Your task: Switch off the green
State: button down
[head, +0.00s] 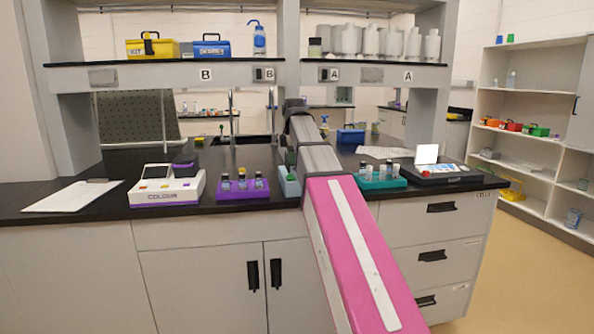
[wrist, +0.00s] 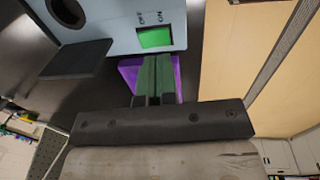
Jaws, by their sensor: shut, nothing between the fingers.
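A pale blue-grey box (wrist: 112,18) with a round dark opening and a dark plate fills the upper left of the wrist view. On its face is a bright green switch (wrist: 155,38), with OFF and ON marked beside it. I cannot tell which side is pressed. My gripper (wrist: 153,57) is shut and empty; its dark green fingers end close to the switch's edge. I cannot tell whether they touch it. In the head view the box (head: 289,187) stands on the black bench, with my gripper (head: 290,160) just above it; the switch cannot be made out there.
A purple rack (head: 240,193) with vials stands left of the box and a teal rack (head: 378,182) right of it. Further out are a colorimeter (head: 167,187), a clipboard (head: 72,196) and an open-lidded instrument (head: 440,172). A shelf (head: 245,74) spans above.

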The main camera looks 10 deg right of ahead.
notch_tip(320, 180, up, 8)
jog(key=shift+s+a+r, duration=0.2)
jog(key=shift+s+r, duration=0.05)
jog(key=shift+s, duration=0.15)
jog(key=shift+w+a+r, duration=0.1)
jog(key=shift+w+a, duration=0.05)
jog(key=shift+w, duration=0.3)
jog(key=shift+w+a+r, duration=0.1)
jog(key=shift+w, duration=0.3)
send_near(291, 177)
jog(key=f, duration=0.2)
jog(key=w+f, duration=0.1)
jog(key=f, duration=0.1)
jog(key=w+f, duration=0.1)
jog(key=f, duration=0.2)
jog(key=shift+w+a+f, duration=0.1)
jog(key=shift+w, duration=0.15)
